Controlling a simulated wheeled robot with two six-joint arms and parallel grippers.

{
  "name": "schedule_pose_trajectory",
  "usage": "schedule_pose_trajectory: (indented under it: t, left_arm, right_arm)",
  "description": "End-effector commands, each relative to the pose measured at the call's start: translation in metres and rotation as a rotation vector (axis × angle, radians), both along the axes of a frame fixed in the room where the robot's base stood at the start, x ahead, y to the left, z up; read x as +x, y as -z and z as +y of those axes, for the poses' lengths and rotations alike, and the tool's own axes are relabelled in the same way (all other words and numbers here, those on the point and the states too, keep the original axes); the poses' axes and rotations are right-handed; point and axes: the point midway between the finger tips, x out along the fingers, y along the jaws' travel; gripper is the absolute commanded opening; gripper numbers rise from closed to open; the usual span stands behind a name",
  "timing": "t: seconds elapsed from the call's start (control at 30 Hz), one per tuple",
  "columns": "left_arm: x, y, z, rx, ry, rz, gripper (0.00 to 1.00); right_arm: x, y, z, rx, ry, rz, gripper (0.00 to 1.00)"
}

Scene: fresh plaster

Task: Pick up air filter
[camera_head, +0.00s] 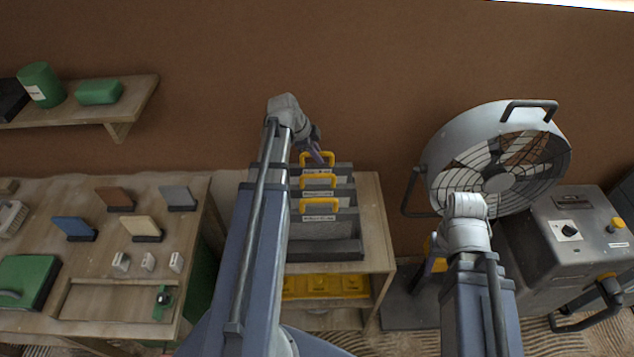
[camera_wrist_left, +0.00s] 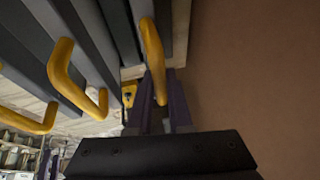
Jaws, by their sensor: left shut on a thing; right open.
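Several grey air filters with yellow handles stand in a row on a wooden stand. The rearmost air filter (camera_head: 341,170) has its yellow handle (camera_head: 318,157) at my left gripper (camera_head: 316,153). In the left wrist view, my left gripper (camera_wrist_left: 161,100) is shut on this yellow handle (camera_wrist_left: 152,50), between its purple fingers. The middle filter's handle (camera_head: 319,181) and the front filter's handle (camera_head: 319,206) are free. My left arm hides the left ends of the filters. My right gripper (camera_head: 436,263) is open, low beside the stand; my arm partly hides it.
A large fan (camera_head: 500,180) and a grey machine (camera_head: 570,240) stand at the right. A workbench (camera_head: 195,215) with coloured sample boards is at the left. The brown wall (camera_head: 330,80) rises close behind.

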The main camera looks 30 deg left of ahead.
Motion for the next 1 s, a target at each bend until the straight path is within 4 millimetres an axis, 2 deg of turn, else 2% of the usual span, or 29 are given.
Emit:
schedule_pose_trajectory:
  t: [0.27, 0.47, 0.67, 1.0]
  left_arm:
    - [0.000, -0.001, 0.000, -0.001, 0.000, -0.001, 0.00]
    - [0.000, -0.011, 0.000, 0.000, 0.000, 0.000, 0.00]
    - [0.000, -0.034, 0.000, 0.000, 0.000, 0.000, 0.00]
    - [0.000, -0.087, 0.000, 0.000, 0.000, 0.000, 0.00]
  right_arm:
    - [0.000, -0.001, 0.000, 0.000, 0.000, 0.000, 0.50]
    - [0.000, -0.011, 0.000, 0.000, 0.000, 0.000, 0.50]
    - [0.000, -0.034, 0.000, 0.000, -0.001, 0.000, 0.50]
    - [0.000, -0.087, 0.000, 0.002, 0.009, 0.000, 0.50]
